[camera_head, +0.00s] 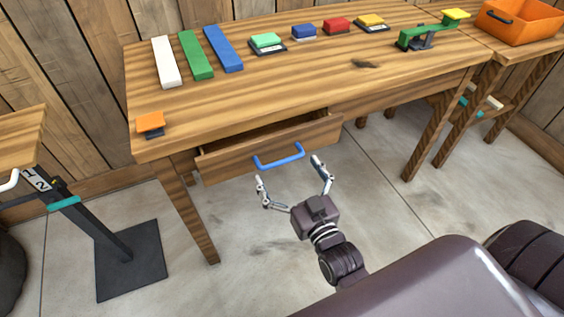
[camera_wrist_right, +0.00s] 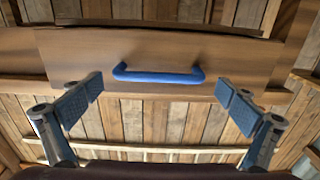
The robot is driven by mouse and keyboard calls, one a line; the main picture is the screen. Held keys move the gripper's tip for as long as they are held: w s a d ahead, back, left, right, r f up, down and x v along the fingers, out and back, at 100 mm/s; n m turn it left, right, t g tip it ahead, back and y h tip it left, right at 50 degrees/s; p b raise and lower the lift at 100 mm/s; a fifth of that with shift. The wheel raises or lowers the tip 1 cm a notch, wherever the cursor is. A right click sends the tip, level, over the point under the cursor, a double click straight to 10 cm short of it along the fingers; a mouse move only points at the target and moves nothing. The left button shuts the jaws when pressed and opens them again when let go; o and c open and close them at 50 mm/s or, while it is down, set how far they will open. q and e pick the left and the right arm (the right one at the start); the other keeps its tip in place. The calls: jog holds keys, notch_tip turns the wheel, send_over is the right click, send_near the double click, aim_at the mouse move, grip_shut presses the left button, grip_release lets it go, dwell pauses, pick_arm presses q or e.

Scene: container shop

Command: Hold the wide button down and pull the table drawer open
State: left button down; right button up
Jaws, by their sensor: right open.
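The table drawer (camera_head: 268,150) stands slightly out from the wooden table's front, with a dark gap above its front panel; it also fills the upper part of the right wrist view (camera_wrist_right: 240,55). Its blue bar handle (camera_head: 278,156) shows in the right wrist view (camera_wrist_right: 158,76) too, ahead of and between the fingers. My right gripper (camera_head: 290,172) is open and empty, just short of the handle. Several coloured buttons sit on the tabletop: green (camera_head: 267,40), blue (camera_head: 304,30), red (camera_head: 338,24) and yellow (camera_head: 371,20). I cannot tell for sure which is the wide one. My left gripper is not in view.
White (camera_head: 165,62), green (camera_head: 196,55) and blue (camera_head: 223,49) slabs lie at the table's back left. An orange block (camera_head: 150,121) sits at the front left corner. A green lever device (camera_head: 425,37) and orange crate (camera_head: 520,22) are at right. The front tabletop is mostly clear.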

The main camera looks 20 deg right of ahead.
jog(key=shift+w, duration=1.45)
jog(key=shift+c, duration=0.4)
jog(key=c, duration=1.2)
jog(key=shift+f, duration=0.1)
jog(key=shift+c, duration=0.2)
